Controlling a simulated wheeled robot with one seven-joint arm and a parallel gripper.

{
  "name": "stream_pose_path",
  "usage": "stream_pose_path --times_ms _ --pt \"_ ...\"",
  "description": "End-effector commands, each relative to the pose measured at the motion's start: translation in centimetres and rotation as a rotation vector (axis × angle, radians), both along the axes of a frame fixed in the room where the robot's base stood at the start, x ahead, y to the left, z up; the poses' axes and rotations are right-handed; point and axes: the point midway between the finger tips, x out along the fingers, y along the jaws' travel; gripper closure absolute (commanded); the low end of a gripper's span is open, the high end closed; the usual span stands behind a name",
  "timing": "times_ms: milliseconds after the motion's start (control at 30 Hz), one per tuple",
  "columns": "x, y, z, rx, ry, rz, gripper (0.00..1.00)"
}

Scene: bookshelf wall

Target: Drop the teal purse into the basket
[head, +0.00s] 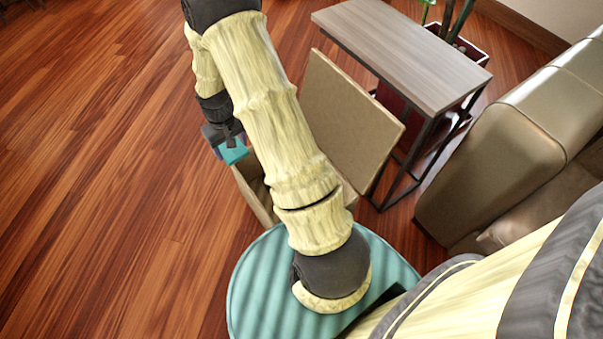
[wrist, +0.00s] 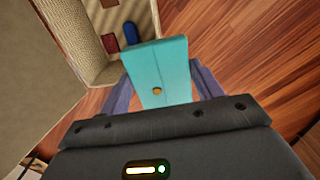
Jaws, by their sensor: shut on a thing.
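The teal purse (wrist: 158,70) is a small flat block with a gold button, held between the fingers of my gripper (wrist: 163,88). In the head view, my gripper (head: 226,143) and the purse (head: 235,153) show left of my arm, close to the left side of the basket. The basket (head: 254,194) is a tan box with its lid (head: 347,118) standing open; my arm hides much of it. In the wrist view, the basket's woven inside (wrist: 76,38) lies beyond the purse at upper left. The purse appears above and beside the basket's edge.
A dark red item (wrist: 110,43) and a blue item (wrist: 130,33) lie inside the basket. A side table (head: 410,55) stands behind the lid, with a brown sofa (head: 500,160) at right. A teal ribbed round piece (head: 255,285) is below my arm. Wood floor at left is clear.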

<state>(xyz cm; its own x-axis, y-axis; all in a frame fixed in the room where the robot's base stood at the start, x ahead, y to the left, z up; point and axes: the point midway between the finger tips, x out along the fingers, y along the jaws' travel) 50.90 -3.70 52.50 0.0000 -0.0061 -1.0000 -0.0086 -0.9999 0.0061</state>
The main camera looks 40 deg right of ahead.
Motion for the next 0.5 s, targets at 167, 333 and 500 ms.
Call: stream_pose_path --times_ms 167,333,500 --pt "-1.9 -6.9 -5.0 -0.004 0.007 -0.029 0.60" --pt "-4.6 -13.0 -9.1 -0.001 0.006 -0.044 0.60" --pt "-7.0 -16.9 -11.7 0.005 0.002 -0.049 0.60"
